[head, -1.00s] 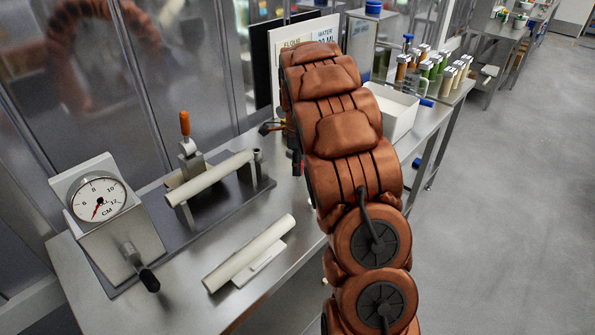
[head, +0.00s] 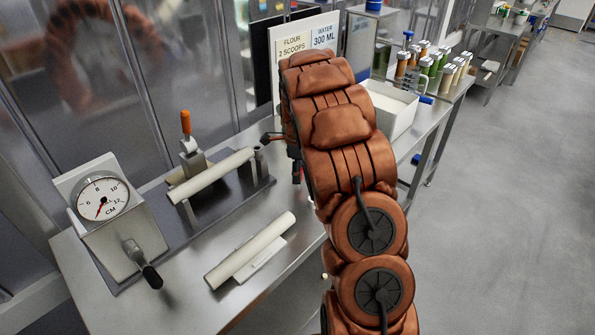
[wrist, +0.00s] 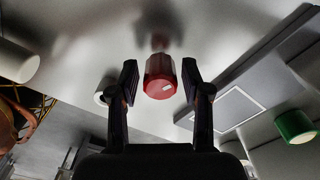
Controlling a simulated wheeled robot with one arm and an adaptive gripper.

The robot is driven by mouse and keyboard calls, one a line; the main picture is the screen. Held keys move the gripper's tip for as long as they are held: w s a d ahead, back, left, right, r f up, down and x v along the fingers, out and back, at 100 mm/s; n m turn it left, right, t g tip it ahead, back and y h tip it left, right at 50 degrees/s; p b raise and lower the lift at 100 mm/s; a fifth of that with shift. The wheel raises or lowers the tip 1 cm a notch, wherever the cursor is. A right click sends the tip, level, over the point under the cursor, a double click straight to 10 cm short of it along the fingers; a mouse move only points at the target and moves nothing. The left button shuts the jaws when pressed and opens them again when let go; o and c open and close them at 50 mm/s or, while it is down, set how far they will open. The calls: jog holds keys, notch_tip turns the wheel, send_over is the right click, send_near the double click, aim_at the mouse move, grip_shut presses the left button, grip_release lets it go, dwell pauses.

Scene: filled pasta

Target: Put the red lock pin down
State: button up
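The red lock pin (wrist: 160,78) shows in the wrist view as a short red cylinder with a small white mark. It is between the fingertips of my gripper (wrist: 160,82), against the grey metal surface, with a dim reflection beyond it. My gripper is open, with a visible gap between each dark finger and the pin. In the head view my brown arm covers the pin and most of the gripper; only a dark part shows beside the arm.
The steel bench (head: 185,300) holds a dial gauge box (head: 103,198), a clamp with an orange handle (head: 185,122), a loose pale roller (head: 250,250) and a white bin (head: 390,112). A sign board (head: 325,36) stands behind. The wrist view shows a green cylinder (wrist: 295,127) at right.

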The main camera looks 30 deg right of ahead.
jog(key=shift+o, duration=0.4)
jog(key=shift+r, duration=0.2)
notch_tip(320, 180, up, 11)
jog(key=b, duration=0.3)
jog(key=s+a+r+n, duration=0.3)
jog(key=s+a+n, duration=0.3)
jog(key=s+a, duration=0.15)
jog(key=s+a+f+n, duration=0.1)
jog(key=s+a+n, duration=0.4)
jog(key=s, duration=0.5)
jog(key=s+a+f+n+g, duration=0.1)
jog(key=s+a+f+n, duration=0.1)
jog(key=s+a+n, duration=0.4)
jog(key=s+a+f+n, duration=0.2)
jog(key=s+a+n, duration=0.3)
jog(key=s, duration=0.9)
jog(key=n, duration=0.3)
jog(key=shift+s+a+n+g, duration=0.25)
jog(key=shift+a+n+g, duration=0.05)
jog(key=shift+n+g, duration=0.1)
